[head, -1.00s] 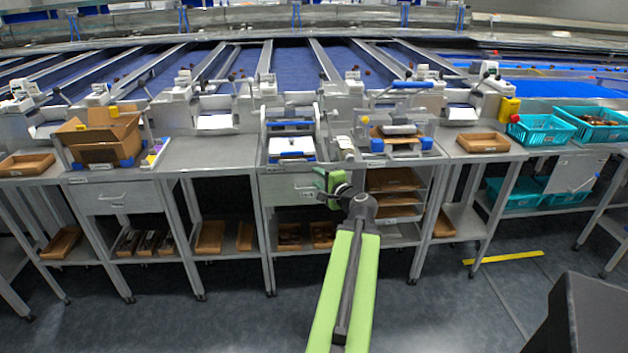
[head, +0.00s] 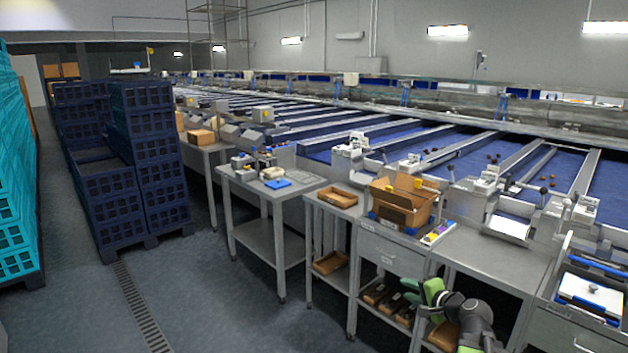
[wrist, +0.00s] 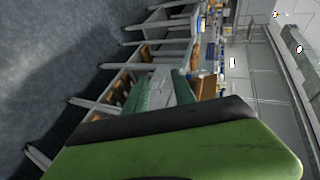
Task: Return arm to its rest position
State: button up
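My gripper (head: 420,292) shows at the lower right of the head view, in front of the grey workbenches, with my dark wrist joint beside it. In the wrist view two green fingers (wrist: 160,86) stand apart with nothing held between them. The grey drawer front of a bench shows through the gap. My forearm is mostly out of the head view's lower edge.
Grey benches carry a cardboard box (head: 404,199) and wooden trays (head: 337,197). Dark blue crate stacks (head: 150,150) and teal crates (head: 14,200) stand at the left. The floor (head: 215,300) between crates and benches is clear.

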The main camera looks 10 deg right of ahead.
jog(key=s+a+f+n+g+p, duration=0.1)
jog(key=s+a+f+n+g, duration=0.2)
jog(key=a, duration=0.6)
jog(key=s+a+f+n+g+y+p, duration=0.1)
jog(key=a+n+g+p, duration=0.2)
jog(key=a, duration=0.6)
jog(key=s+a+f+n+g, duration=0.25)
jog(key=a+n, duration=0.25)
jog(key=a, duration=0.4)
jog(key=s+d+f+n+g+h, duration=0.2)
jog(key=s+d+f+g+h, duration=0.1)
jog(key=s+d, duration=0.3)
jog(key=shift+s+d+n+g+h, duration=0.35)
jog(key=shift+s+g+h, duration=0.4)
jog(key=shift+s, duration=0.4)
jog(key=shift+d+f, duration=0.1)
